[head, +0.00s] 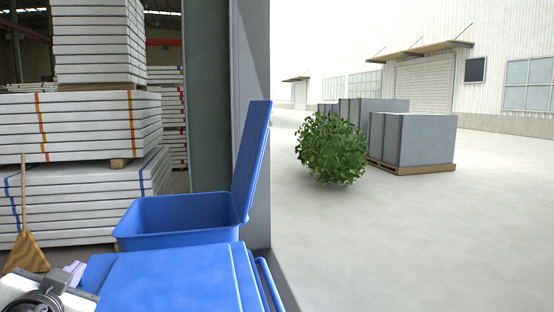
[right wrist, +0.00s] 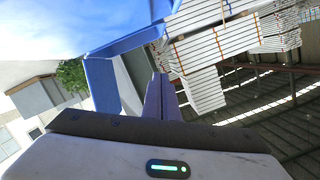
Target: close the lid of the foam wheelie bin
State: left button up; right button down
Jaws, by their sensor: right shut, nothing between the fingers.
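A blue wheelie bin (head: 180,239) stands in the lower middle of the head view with its lid (head: 252,150) open. The lid stands nearly upright, tilted a little to the right, on the bin's right side. I see no foam marking. The bin's lid also shows in the right wrist view (right wrist: 100,86), left of the fingers. My right gripper (head: 76,268) is at the lower left of the head view, left of the bins and apart from the open lid. Its fingers (right wrist: 160,82) are together and empty in the right wrist view. My left gripper is out of view.
A second blue bin with its lid (head: 165,280) shut stands in front of the open one. A broom (head: 26,250) and stacks of white panels (head: 80,190) are at left. A grey post (head: 258,215) stands just behind the open lid. Open floor lies right, with a bush (head: 330,150).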

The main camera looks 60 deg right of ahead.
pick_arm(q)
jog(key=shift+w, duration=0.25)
pick_arm(e)
jog(key=shift+f, duration=0.25)
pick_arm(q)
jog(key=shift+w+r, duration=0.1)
pick_arm(e)
jog(key=shift+r, duration=0.1)
